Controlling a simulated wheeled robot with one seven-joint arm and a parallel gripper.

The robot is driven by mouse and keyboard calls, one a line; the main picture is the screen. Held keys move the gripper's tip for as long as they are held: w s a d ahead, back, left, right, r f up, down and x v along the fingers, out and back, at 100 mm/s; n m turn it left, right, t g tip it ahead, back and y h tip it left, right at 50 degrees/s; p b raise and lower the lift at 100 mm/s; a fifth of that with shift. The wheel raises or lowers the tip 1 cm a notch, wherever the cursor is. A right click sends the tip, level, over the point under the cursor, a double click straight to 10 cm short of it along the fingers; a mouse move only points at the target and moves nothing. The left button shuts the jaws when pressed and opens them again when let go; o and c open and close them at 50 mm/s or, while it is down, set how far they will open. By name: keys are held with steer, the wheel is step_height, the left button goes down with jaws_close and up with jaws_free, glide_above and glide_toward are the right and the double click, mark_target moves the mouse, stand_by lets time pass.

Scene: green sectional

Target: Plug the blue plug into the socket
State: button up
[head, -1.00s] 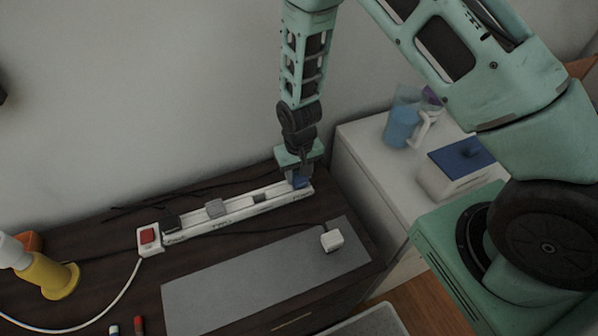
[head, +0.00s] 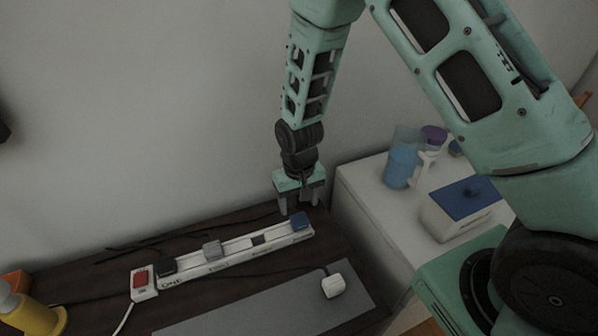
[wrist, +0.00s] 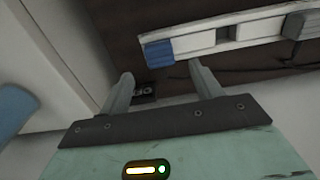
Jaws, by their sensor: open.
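The blue plug (head: 299,220) sits at the right end of a white power strip (head: 220,266). I cannot tell how deep it sits in its socket. In the wrist view the blue plug (wrist: 159,53) lies at the strip's end, just beyond my fingertips. My gripper (head: 300,207) is open and empty, pointing down above and behind the plug, apart from it. Its two fingers also show in the wrist view (wrist: 161,73). A grey plug (head: 212,249) and a black plug (head: 167,266) sit further left.
The strip has a red switch (head: 141,279) at its left end. A white plug (head: 333,286) with a black cable lies on a grey mat (head: 265,310) in front. A white cabinet (head: 365,205) stands right, with a blue jug (head: 402,165) and blue-topped box (head: 466,205). The wall is behind.

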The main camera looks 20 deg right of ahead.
mark_target(299, 218)
step_height(299, 218, up, 12)
steer(key=b, duration=0.1)
steer(key=shift+f, duration=0.2)
stand_by(0.4)
steer(key=s+a+r+n, duration=0.3)
steer(key=s+r+n, duration=0.1)
steer(key=s, duration=0.7)
steer(key=s+a+r+n, duration=0.3)
steer(key=s+r, duration=0.3)
steer(key=s, duration=0.6)
steer(key=shift+a+n+y, duration=0.15)
steer(key=shift+n+y, duration=0.15)
steer(key=shift+n, duration=0.1)
